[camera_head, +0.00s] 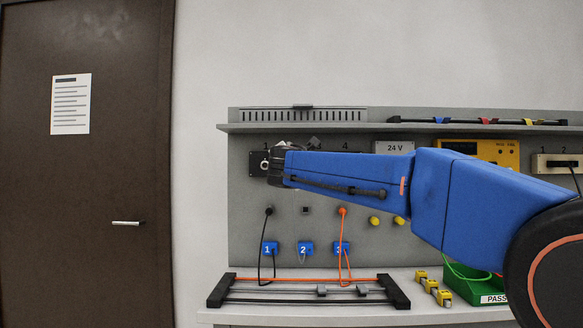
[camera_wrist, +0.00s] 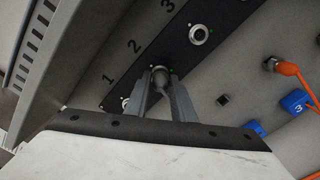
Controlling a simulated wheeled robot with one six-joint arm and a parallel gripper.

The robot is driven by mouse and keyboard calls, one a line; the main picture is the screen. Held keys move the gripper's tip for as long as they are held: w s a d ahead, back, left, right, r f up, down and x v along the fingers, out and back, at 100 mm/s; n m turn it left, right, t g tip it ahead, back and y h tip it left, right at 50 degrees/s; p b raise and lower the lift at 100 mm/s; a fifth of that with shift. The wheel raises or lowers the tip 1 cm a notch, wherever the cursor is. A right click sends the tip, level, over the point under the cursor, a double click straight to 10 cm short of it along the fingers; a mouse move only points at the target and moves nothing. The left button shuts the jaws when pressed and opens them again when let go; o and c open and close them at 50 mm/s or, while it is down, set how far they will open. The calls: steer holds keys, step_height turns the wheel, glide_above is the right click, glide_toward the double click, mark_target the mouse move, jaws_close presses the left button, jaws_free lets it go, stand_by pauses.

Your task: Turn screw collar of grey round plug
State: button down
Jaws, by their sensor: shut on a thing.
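The grey round plug (camera_wrist: 160,75) sits at the socket position by the number 2 on the dark numbered panel (camera_wrist: 182,52) in the wrist view. My gripper (camera_wrist: 161,88) has one finger on each side of it and is shut on it. Whether the plug's collar is turned cannot be told. In the head view my gripper (camera_head: 277,164) is at the panel, and my blue arm hides the plug.
Round socket 3 (camera_wrist: 201,35) is empty. An orange plug (camera_head: 343,211) and a black plug (camera_head: 268,210) with hanging cords are below. A shelf (camera_head: 400,128) runs above my arm. A green bin (camera_head: 475,287) and yellow pieces (camera_head: 432,286) lie on the bench.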

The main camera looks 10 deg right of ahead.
steer(key=c, duration=1.5)
jaws_free()
steer(key=v, duration=1.7)
steer(key=shift+s+a, duration=0.1)
steer(key=shift+s, duration=0.1)
